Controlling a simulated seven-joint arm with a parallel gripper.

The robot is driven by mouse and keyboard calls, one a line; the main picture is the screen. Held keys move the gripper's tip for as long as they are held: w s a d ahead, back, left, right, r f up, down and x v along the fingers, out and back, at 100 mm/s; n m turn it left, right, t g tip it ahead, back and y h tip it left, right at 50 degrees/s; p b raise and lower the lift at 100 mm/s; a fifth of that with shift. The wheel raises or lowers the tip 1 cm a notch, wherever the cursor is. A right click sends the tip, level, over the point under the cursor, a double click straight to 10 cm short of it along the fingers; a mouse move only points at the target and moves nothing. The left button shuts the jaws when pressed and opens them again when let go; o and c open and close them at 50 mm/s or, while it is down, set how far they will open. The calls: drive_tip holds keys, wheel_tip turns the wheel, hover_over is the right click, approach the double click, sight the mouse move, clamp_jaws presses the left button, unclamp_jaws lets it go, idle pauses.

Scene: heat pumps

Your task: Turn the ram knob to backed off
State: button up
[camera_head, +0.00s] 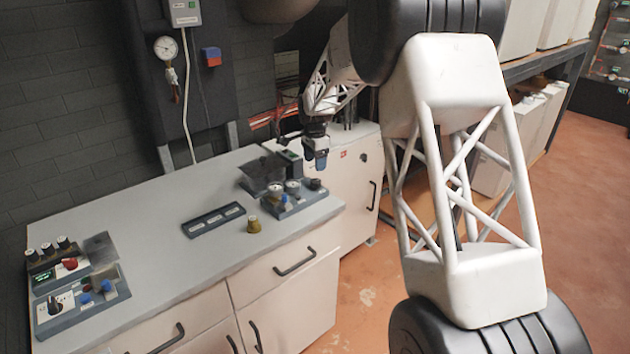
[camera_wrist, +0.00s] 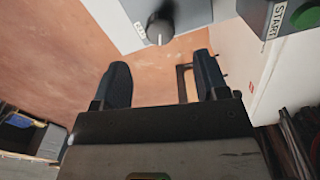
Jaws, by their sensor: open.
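The label is too small to read, so I cannot tell whether this is the ram knob. My gripper (camera_wrist: 160,72) is open and empty, with the knob beyond its fingertips and apart from them. In the head view my gripper (camera_head: 316,158) hangs above the right end of the counter, over a grey panel (camera_head: 297,204) with several knobs. The knob settings cannot be read there.
A green START button (camera_wrist: 305,15) is at the top right of the wrist view. On the counter (camera_head: 165,215) are a dark slotted tray (camera_head: 213,220), a loose brass-coloured piece (camera_head: 253,225) and more control panels (camera_head: 80,305) at the left.

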sight(315, 181)
drive_tip(key=shift+f, duration=0.15)
drive_tip(key=shift+f, duration=3.75)
drive_tip(key=shift+c, duration=0.3)
drive_tip(key=c, duration=0.9)
drive_tip(key=shift+o, duration=0.2)
